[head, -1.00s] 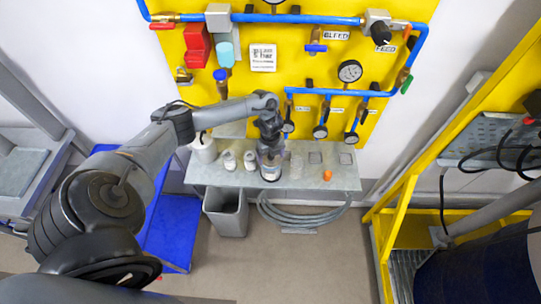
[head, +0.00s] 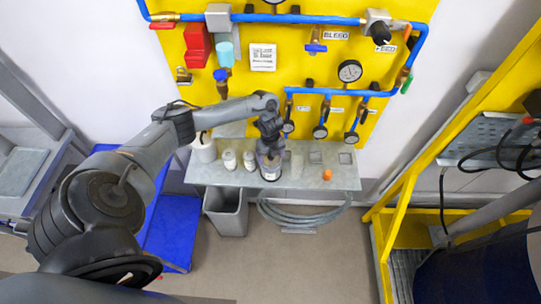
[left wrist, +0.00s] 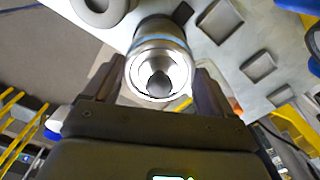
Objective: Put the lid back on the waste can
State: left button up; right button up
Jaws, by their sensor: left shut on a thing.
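My left gripper (head: 269,152) is over the grey shelf, pointing down. It is shut on a round metal-rimmed container (head: 270,173). In the left wrist view the container (left wrist: 158,52) sits between the two fingers, with a bright metal ring and a dark rounded knob-like shape at its centre. I cannot tell whether this is the waste can with its lid or another vessel. A grey open-topped bin (head: 228,212) stands on the floor below the shelf's left part. No separate loose lid can be made out. My right gripper is not in view.
The grey shelf (head: 215,172) also holds two small pale jars (head: 229,159), a larger white container (head: 203,149) and an orange object (head: 327,174). A yellow panel (head: 290,65) with blue pipes and gauges rises behind. A coiled hose (head: 300,214) hangs below. A yellow frame (head: 405,205) stands right.

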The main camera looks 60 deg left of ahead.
pick_arm(q)
jog(key=o, duration=0.8)
jog(key=shift+r+p, duration=3.3)
jog(key=shift+r, duration=0.2)
jog(key=shift+c, duration=0.4)
jog(key=c, duration=1.4)
grip_shut()
